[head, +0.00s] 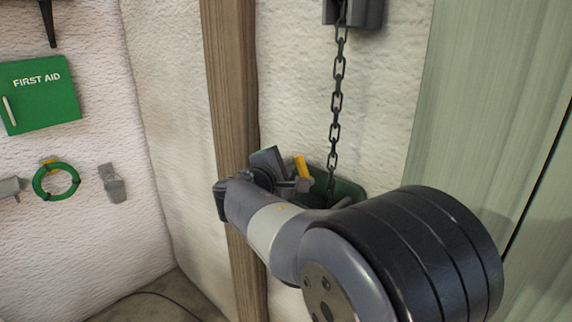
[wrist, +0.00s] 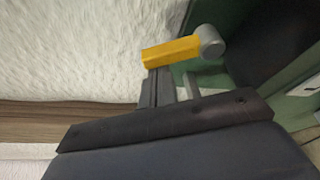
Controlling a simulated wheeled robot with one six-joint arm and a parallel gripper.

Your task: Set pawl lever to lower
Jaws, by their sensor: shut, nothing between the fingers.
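The pawl lever is a short yellow bar (head: 301,167) beside a dark green housing (head: 347,190) on the wall. In the wrist view the yellow bar (wrist: 172,52) runs left from a grey round pivot (wrist: 210,41) on the green housing. My gripper (head: 301,185) is shut and empty, close by the lever. In the wrist view the tip of my gripper (wrist: 158,76) lies right at the lever's edge; I cannot tell whether they touch. My arm hides much of the housing in the head view.
A dark chain (head: 336,100) hangs from a grey bracket (head: 362,12) down to the housing. A wooden post (head: 232,80) stands just left. A green first aid box (head: 38,94) and a green ring (head: 56,181) hang on the left wall. A pale green panel (head: 490,90) is at right.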

